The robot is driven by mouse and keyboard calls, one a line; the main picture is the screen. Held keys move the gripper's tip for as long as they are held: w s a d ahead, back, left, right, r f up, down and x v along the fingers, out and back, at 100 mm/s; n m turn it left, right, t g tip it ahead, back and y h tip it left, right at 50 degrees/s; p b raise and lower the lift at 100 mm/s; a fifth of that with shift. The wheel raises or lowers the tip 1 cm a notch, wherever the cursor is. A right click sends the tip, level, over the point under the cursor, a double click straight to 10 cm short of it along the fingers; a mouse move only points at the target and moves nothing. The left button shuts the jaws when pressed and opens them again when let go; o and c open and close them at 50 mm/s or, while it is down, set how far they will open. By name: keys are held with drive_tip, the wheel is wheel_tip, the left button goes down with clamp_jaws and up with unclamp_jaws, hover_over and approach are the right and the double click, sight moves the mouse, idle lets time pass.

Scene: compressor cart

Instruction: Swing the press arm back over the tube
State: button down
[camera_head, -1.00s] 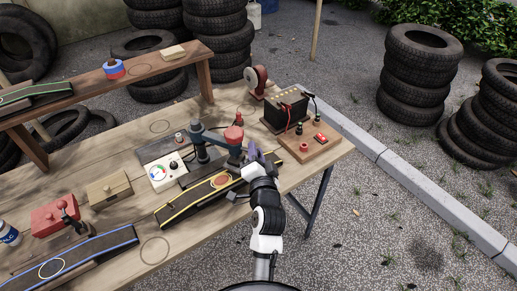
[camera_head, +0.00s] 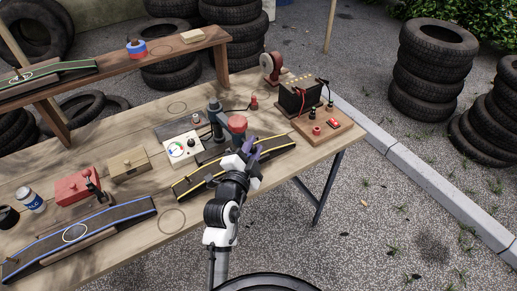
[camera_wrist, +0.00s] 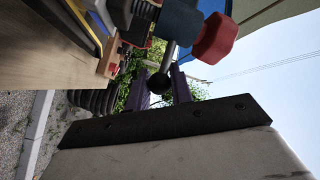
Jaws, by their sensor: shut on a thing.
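The press has a dark blue upright post (camera_head: 215,118) behind the yellow-edged tube (camera_head: 280,147). Its short arm carries a red head (camera_head: 237,123), seen beside the tube's back edge; I cannot tell whether it is over the tube. My gripper (camera_head: 247,150) hangs above the tube and hides its middle and the patch. In the wrist view, the purple fingers (camera_wrist: 164,86) are shut on the black ball knob (camera_wrist: 158,83) of a metal rod. The rod runs to the blue press arm (camera_wrist: 178,22), next to the red head (camera_wrist: 215,38).
A battery (camera_head: 298,97) and a board with clips and a red part (camera_head: 326,127) lie to the right. A wooden block (camera_head: 128,165), red box (camera_head: 78,187) and blue-edged strip (camera_head: 110,215) are at left.

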drive_tip(key=shift+s+a+f+m+g+h+b, duration=0.1)
drive_tip(key=shift+s+a+m+g+h+b, duration=0.2)
drive_tip(key=shift+s+a+m+h+b, duration=0.55)
drive_tip(key=shift+w, duration=0.2)
drive_tip(key=c, duration=1.3)
unclamp_jaws()
drive_tip(key=shift+s+a+n, duration=0.1)
drive_tip(key=shift+a+n, duration=0.05)
drive_tip(key=shift+n, duration=0.1)
drive_tip(key=shift+o, duration=0.2)
